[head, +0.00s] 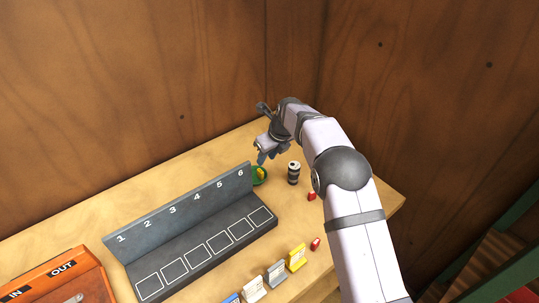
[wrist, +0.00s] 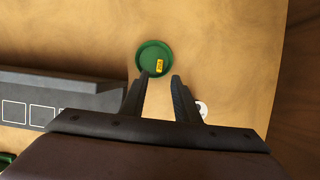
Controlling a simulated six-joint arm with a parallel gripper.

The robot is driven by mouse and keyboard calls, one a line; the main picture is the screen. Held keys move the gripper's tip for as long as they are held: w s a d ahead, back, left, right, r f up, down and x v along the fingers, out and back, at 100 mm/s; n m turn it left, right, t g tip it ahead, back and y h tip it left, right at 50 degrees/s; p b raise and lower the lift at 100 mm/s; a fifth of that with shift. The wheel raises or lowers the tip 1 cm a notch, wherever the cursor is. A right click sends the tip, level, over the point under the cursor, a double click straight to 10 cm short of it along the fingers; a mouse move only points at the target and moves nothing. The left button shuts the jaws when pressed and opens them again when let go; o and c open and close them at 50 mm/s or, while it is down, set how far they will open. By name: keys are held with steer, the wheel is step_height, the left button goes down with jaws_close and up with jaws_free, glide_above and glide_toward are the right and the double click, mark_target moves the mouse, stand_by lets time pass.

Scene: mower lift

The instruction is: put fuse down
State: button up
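A small yellow fuse (wrist: 159,65) with dark marks lies in a round green dish (wrist: 147,48). In the head view the green dish (head: 263,181) stands by the right end of the grey numbered rack, with a little yellow showing in it. My gripper (wrist: 160,80) is open, its two fingers apart with nothing seen between them. In the wrist view its fingertips reach the near side of the dish, with the fuse just beyond them. In the head view my gripper (head: 263,158) is over the dish; its height above the fuse is hard to tell.
The grey rack (head: 185,232) has several outlined slots. A black-and-white cylinder (head: 293,174) stands right of the dish. Small red items (head: 311,196) lie nearby. Yellow (head: 297,257) and grey (head: 277,272) pieces stand in front. An orange IN/OUT box (head: 60,281) is at left. Wooden walls close the back.

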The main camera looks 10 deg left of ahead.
steer(key=shift+b+v, duration=0.3)
steer(key=shift+v, duration=1.2)
steer(key=s+d+r+n+g+h, duration=0.1)
steer(key=s+d+r+n+h, duration=0.1)
steer(key=s+d+n, duration=1.25)
steer(key=s+d+f+n, duration=0.1)
steer(key=s+d+n, duration=0.2)
steer(key=s, duration=0.4)
steer(key=s+d+f+n+g, duration=0.1)
steer(key=s+d+n, duration=0.2)
steer(key=s+n, duration=0.2)
steer(key=s+d+f+n+g+h, duration=0.1)
steer(key=s+d+f+n, duration=0.1)
steer(key=s, duration=0.8)
steer(key=shift+s+d+n, duration=0.2)
steer(key=shift+d+n, duration=0.5)
steer(key=shift+n, duration=0.55)
